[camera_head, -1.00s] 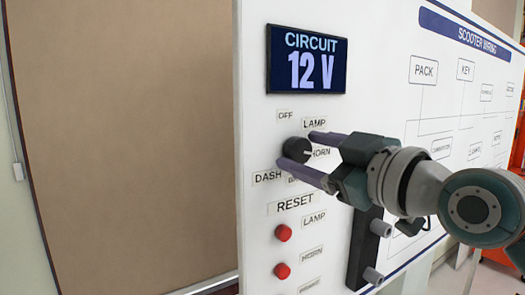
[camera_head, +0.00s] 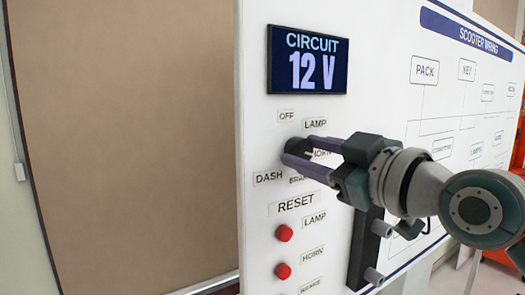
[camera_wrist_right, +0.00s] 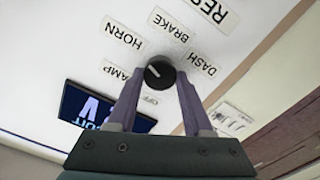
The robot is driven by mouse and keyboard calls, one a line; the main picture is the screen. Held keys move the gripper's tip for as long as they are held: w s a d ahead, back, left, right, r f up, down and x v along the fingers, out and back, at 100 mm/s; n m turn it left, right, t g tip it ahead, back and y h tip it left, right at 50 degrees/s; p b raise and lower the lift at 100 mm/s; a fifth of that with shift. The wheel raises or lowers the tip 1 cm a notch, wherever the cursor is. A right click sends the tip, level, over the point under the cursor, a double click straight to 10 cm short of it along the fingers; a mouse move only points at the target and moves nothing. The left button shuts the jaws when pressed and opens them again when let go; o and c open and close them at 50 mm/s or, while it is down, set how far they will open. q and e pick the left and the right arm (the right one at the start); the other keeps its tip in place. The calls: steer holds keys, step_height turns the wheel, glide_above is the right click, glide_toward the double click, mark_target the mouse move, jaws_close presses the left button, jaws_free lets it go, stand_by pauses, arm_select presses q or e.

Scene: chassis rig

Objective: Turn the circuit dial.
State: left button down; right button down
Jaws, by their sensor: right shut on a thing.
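The circuit dial (camera_head: 298,147) is a small black round knob on the white panel (camera_head: 258,220). Labels OFF, LAMP, HORN, BRAKE and DASH surround it. My right gripper (camera_head: 299,151) reaches in from the right and is shut on the dial, one finger on each side. In the right wrist view the dial (camera_wrist_right: 160,73) sits between the tips of the purple fingers, and its pale pointer mark points to the upper left, roughly toward the HORN label (camera_wrist_right: 123,35). The fingers partly hide the dial and some labels in the head view. My left gripper is not in view.
A screen (camera_head: 307,60) above the dial reads CIRCUIT 12 V. Red reset buttons (camera_head: 284,233) line the panel below. A black bracket with grey pegs (camera_head: 362,250) stands out under my right gripper. A wiring diagram (camera_head: 460,110) fills the right side.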

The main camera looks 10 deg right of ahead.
steer(key=m+p, duration=0.1)
steer(key=m, duration=0.4)
steer(key=shift+d+m, duration=0.1)
steer(key=shift+m, duration=0.2)
steer(key=m+p, duration=0.1)
steer(key=m, duration=0.4)
steer(key=shift+m, duration=0.4)
steer(key=shift+c, duration=1.5)
jaws_free()
